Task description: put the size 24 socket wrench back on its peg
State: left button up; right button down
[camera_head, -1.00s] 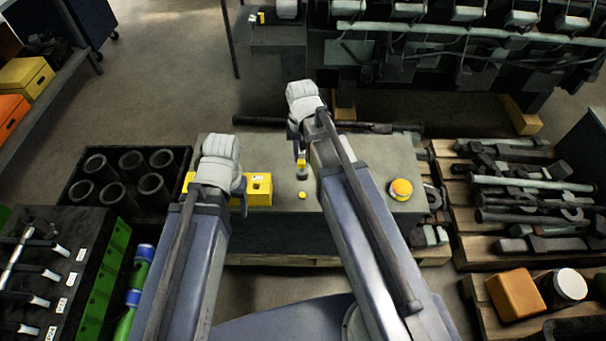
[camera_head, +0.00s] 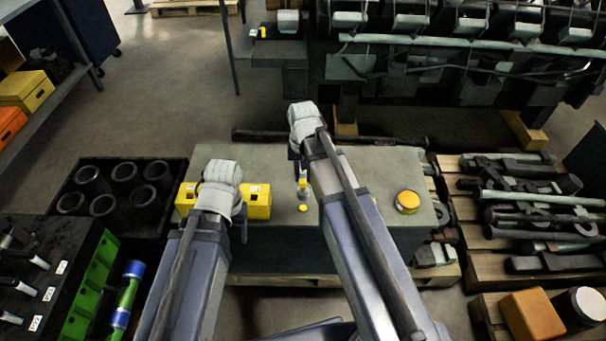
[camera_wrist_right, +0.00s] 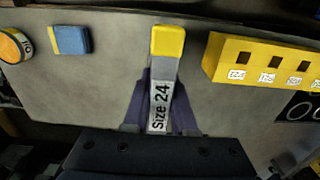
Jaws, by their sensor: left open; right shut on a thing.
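The size 24 socket wrench (camera_wrist_right: 166,72) is in the right wrist view, with a yellow cap and a grey shank reading "Size 24". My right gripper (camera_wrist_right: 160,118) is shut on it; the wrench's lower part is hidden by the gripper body. In the head view my right gripper (camera_head: 300,172) is over the grey table, with yellow and grey parts below it. My left gripper (camera_head: 240,218) is open beside the yellow block (camera_head: 258,202), which it partly hides. At the lower left, a dark rack (camera_head: 65,265) carries several tools with white number tags. I cannot tell which peg is for size 24.
A round yellow-orange item (camera_head: 408,202) lies at the right of the grey table (camera_head: 375,165). A blue block (camera_wrist_right: 72,40) lies on it too. A black crate of cylinders (camera_head: 65,180) stands left. Pallets of metal parts (camera_head: 470,235) stand right.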

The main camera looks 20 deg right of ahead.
aim_at(303, 191)
jog(key=shift+f+b, duration=2.05)
jog(key=shift+f, duration=0.5)
jog(key=shift+f, duration=0.15)
jog(key=shift+f+b, duration=1.05)
jog(key=shift+b, duration=0.2)
jog(key=shift+c, duration=0.4)
grip_release()
jog(key=shift+r, duration=0.1)
notch_tip(303, 191, up, 9)
jog(key=p, duration=0.9)
